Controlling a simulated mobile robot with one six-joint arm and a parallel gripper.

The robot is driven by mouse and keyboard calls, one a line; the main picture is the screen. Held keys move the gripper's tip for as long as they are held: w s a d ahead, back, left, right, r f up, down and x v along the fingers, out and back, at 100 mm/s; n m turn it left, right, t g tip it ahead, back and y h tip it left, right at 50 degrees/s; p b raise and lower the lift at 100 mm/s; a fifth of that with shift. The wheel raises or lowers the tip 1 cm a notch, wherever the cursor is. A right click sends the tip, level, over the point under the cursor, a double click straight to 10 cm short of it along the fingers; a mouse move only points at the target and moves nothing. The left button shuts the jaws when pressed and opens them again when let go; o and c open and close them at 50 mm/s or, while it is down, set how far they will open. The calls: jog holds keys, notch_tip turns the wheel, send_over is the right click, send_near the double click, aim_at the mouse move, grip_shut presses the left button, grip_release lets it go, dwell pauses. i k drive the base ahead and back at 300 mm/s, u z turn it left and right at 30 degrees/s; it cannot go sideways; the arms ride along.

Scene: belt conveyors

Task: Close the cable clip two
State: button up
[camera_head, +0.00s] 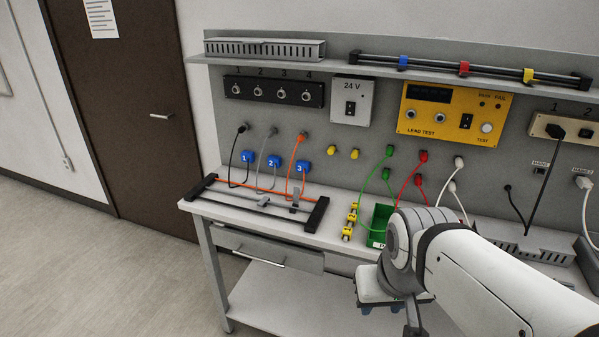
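A blue piece marked 2 (274,161) is on the grey back panel, between similar blue pieces marked 1 (247,157) and 3 (303,167). A grey cable (273,178) runs down past piece 2 from a plug on the panel. Whether piece 2 is open or closed is too small to tell. My gripper (382,308) is low at the lower middle, in front of the bench's front edge and well right of the blue pieces. My arm hides part of it, and its fingers do not show clearly.
A black-ended rail frame (318,214) with grey clamps lies on the bench's left end, below the blue pieces. Yellow blocks (350,221) and a green bin (380,220) stand right of it. An orange cable (293,170) hangs nearby. Floor left of the bench is clear.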

aim_at(297, 190)
jog(key=u, duration=0.1)
jog(key=i, duration=1)
jog(key=z, duration=0.1)
